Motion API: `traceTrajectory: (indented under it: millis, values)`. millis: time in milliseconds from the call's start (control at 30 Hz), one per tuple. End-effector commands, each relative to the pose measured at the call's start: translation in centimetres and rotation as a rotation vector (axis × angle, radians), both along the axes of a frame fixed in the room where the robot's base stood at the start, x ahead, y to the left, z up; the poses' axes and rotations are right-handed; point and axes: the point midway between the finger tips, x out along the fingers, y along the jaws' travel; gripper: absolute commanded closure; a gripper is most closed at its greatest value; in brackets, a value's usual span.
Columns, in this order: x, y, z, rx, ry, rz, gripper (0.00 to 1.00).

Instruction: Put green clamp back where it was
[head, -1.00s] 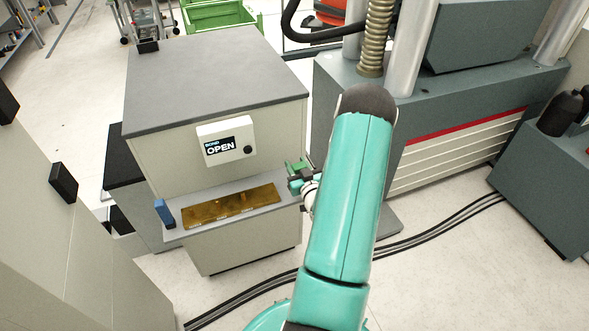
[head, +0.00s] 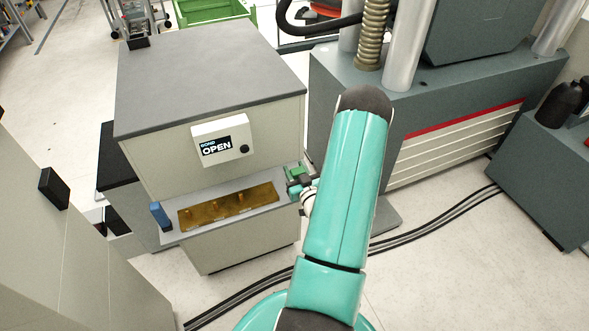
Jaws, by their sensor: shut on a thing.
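The green clamp (head: 294,170) shows at the right end of the cabinet's shelf, partly hidden by my gripper. My gripper (head: 296,183) is shut on the green clamp, with my teal arm hiding part of its wrist. The clamp is close to the shelf's right edge; I cannot tell whether it touches the shelf. A blue clamp-like piece (head: 160,215) stands at the left end of the same shelf.
A brass plate (head: 229,204) with small raised parts lies on the shelf (head: 172,236). Above it, a small panel (head: 222,140) on the cabinet (head: 205,80) reads OPEN. A grey testing machine (head: 440,130) stands to the right. Black cables (head: 440,232) cross the floor.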

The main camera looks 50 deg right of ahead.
Motion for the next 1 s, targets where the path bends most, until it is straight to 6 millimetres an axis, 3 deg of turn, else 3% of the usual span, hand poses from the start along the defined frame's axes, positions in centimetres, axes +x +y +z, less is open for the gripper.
traceTrajectory:
  millis: [167, 200, 300, 667, 1000]
  values:
    - [-0.1, 0.0, -0.3, 0.001, 0.001, 0.0, 0.88]
    - [-0.1, 0.0, -0.3, 0.0, 0.0, 0.0, 0.53]
    - [-0.1, 0.0, -0.3, 0.0, 0.0, 0.0, 0.39]
    - [-0.1, 0.0, 0.1, 0.0, 0.0, -0.001, 0.39]
    - [-5.5, 3.3, 0.0, 0.003, 0.002, -0.001, 0.39]
